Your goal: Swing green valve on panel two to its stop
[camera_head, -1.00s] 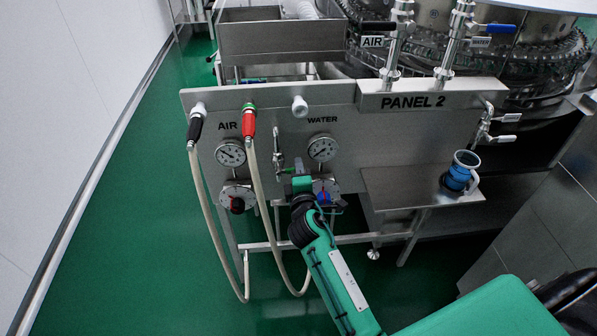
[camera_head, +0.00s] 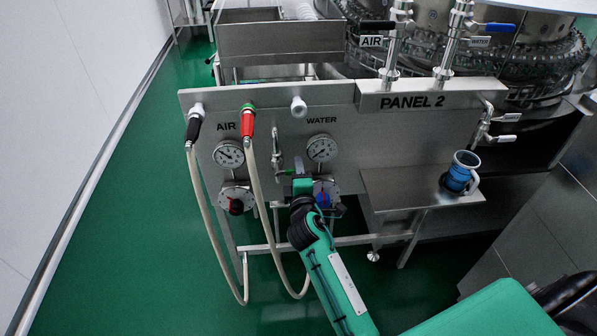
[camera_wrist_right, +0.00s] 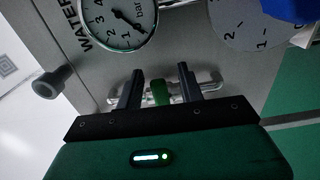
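The green valve handle (camera_wrist_right: 160,92) shows in the right wrist view on a thin metal pipe. In the head view the green handle (camera_head: 284,172) is small, below the WATER side of panel two (camera_head: 350,150). My right gripper (camera_wrist_right: 161,82) is open, with one finger on each side of the green handle. A gap shows between the handle and each finger. In the head view my right gripper (camera_head: 294,170) is at the panel, just right of the handle, and partly hides what is behind it. My left gripper is in neither view.
The water gauge (camera_head: 321,148) is just above my right gripper, and a regulator with a blue knob (camera_head: 323,200) is beside it. Two hoses hang at the left, with black (camera_head: 194,128) and red (camera_head: 247,125) fittings. A blue mug (camera_head: 460,173) stands on the right shelf (camera_head: 400,188).

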